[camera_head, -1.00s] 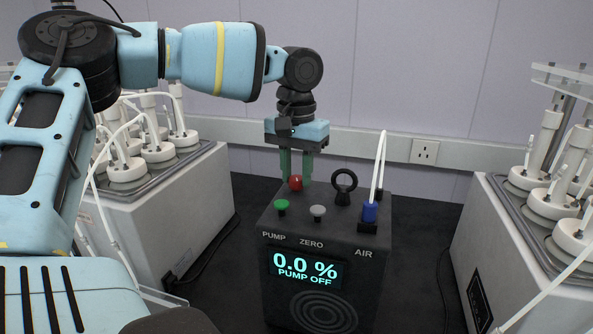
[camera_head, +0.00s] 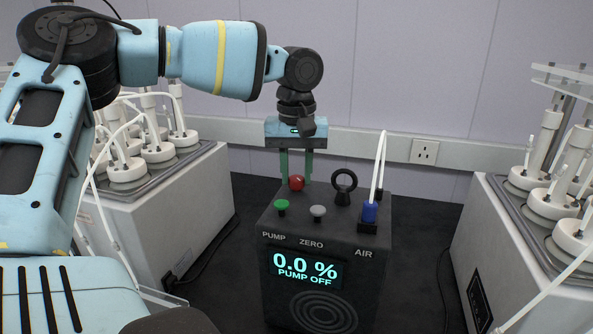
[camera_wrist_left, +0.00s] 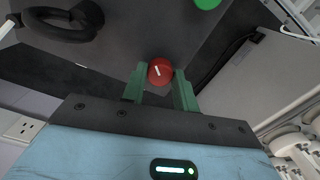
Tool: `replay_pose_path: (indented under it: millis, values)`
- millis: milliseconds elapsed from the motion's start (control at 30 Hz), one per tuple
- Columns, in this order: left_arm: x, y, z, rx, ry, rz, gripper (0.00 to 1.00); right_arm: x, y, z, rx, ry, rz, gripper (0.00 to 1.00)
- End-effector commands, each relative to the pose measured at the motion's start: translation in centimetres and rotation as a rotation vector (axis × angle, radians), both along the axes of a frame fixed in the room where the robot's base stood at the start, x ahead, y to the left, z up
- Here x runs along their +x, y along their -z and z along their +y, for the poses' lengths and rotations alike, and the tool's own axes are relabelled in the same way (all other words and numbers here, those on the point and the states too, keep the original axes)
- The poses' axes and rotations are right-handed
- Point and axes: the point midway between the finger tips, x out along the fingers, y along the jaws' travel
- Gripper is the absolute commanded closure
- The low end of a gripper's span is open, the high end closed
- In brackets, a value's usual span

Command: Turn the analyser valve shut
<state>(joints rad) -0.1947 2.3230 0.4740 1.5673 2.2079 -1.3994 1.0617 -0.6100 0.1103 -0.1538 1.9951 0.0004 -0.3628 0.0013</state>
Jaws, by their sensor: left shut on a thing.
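The analyser (camera_head: 345,255) is a dark box with a lit display reading "0.0 %" and "PUMP OFF". The analyser valve is a red round knob (camera_head: 297,183) with a white line, at the back left of its top. My left gripper (camera_head: 296,177) points down over it, with one green finger on each side, shut on the knob. In the left wrist view the red knob (camera_wrist_left: 161,71) shows between the green fingertips, its white line slanted. The exact contact is partly hidden. My right gripper is not in view.
On the analyser top are a green button (camera_head: 282,205), a grey button (camera_head: 318,211), a black ring (camera_head: 344,183) and a blue connector (camera_head: 369,211) with a white tube. Reactor units stand left (camera_head: 165,215) and right (camera_head: 520,245). A wall socket (camera_head: 424,151) is behind.

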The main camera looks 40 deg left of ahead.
Motion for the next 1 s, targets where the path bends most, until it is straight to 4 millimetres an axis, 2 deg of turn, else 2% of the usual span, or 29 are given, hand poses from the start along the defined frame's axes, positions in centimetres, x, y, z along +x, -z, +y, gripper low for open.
replay_pose_path:
  millis: [200,233,400,733,867,1000]
  values:
    - [0.1,-0.1,0.0,0.001,-0.002,-0.004,0.94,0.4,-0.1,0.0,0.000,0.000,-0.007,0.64]
    - [0.1,-0.1,0.0,0.001,-0.002,-0.004,0.70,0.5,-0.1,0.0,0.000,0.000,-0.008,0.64]
    - [0.0,-0.1,0.0,0.001,-0.001,-0.004,0.49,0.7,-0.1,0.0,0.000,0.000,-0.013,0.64]
    - [0.0,-0.4,0.0,0.001,-0.001,-0.002,0.49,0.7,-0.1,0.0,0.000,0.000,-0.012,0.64]
    - [0.1,-1.8,0.0,0.000,-0.002,-0.005,0.49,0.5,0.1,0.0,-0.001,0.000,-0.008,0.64]
    - [0.1,-4.1,0.0,0.001,-0.002,-0.006,0.49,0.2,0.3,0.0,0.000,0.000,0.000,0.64]
